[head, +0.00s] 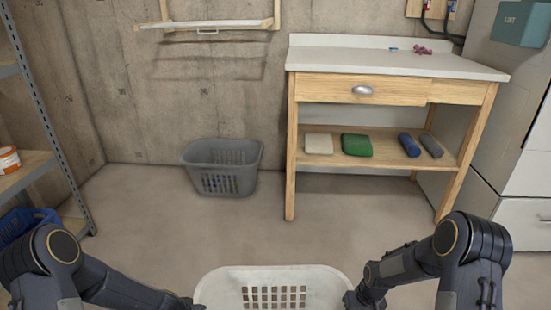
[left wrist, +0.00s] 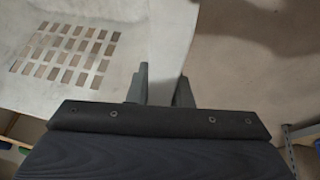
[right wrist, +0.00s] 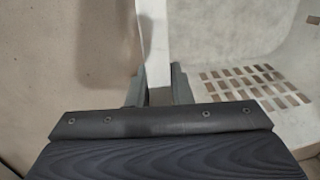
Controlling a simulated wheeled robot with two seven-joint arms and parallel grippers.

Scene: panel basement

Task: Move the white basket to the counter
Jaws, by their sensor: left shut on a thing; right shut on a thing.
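The white basket (head: 275,277) is at the bottom middle of the head view, between my two arms, with its lower part cut off by the frame. Its slotted bottom shows in the left wrist view (left wrist: 70,50) and the right wrist view. My left gripper (left wrist: 160,88) is shut on the basket's left rim. My right gripper (right wrist: 157,85) is shut on the basket's right rim. The basket looks empty. The counter (head: 390,62) is a white top on a wooden frame with a drawer, standing ahead and to the right against the wall.
A grey basket (head: 222,166) with things inside stands on the floor left of the counter. Small items (head: 422,49) lie at the counter's back; its lower shelf holds folded cloths and rolls. A metal shelf unit stands at left, white cabinets at right. The floor before the counter is clear.

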